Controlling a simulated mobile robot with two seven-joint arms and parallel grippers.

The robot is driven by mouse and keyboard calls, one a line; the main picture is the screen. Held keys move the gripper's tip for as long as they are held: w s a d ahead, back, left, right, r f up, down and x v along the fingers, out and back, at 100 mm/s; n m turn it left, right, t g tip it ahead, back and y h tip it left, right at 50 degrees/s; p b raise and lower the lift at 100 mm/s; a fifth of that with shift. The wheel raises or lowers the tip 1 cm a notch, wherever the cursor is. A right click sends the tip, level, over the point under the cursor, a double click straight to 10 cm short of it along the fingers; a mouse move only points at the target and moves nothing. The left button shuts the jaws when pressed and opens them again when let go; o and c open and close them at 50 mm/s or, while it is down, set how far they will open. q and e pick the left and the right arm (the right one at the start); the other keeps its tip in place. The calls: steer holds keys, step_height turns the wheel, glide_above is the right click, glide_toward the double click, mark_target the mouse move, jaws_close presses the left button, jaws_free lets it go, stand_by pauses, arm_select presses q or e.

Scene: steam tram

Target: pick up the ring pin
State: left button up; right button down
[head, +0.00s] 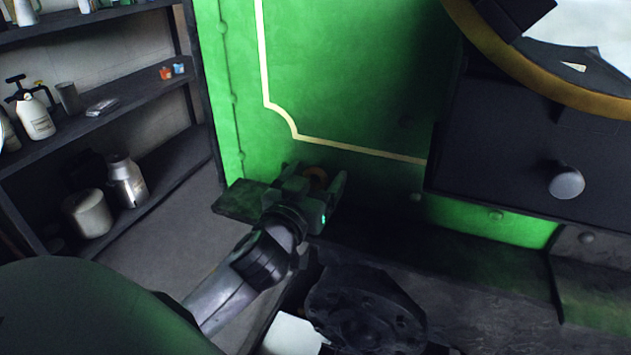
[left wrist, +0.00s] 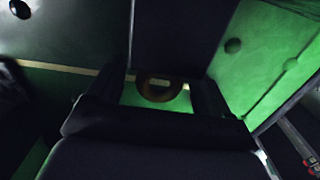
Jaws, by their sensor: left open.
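The ring pin shows as a small orange-brown ring (head: 316,173) close to the foot of the green panel in the head view. In the left wrist view the ring (left wrist: 158,89) stands between the two dark fingers. My left gripper (head: 314,180) is open, with one finger on each side of the ring; I cannot tell whether either finger touches it. The gripper body hides the lower part of the pin. My right gripper is not in view.
A green panel (head: 340,80) with a cream line rises behind the gripper. A dark ledge (head: 460,260) runs along its foot. A dark box with a round knob (head: 566,181) juts out at right. Shelves (head: 95,110) with bottles and cans stand at left.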

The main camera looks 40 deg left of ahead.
arm_select(q)
steer(key=shift+x, duration=0.9)
steer(key=c, duration=1.2)
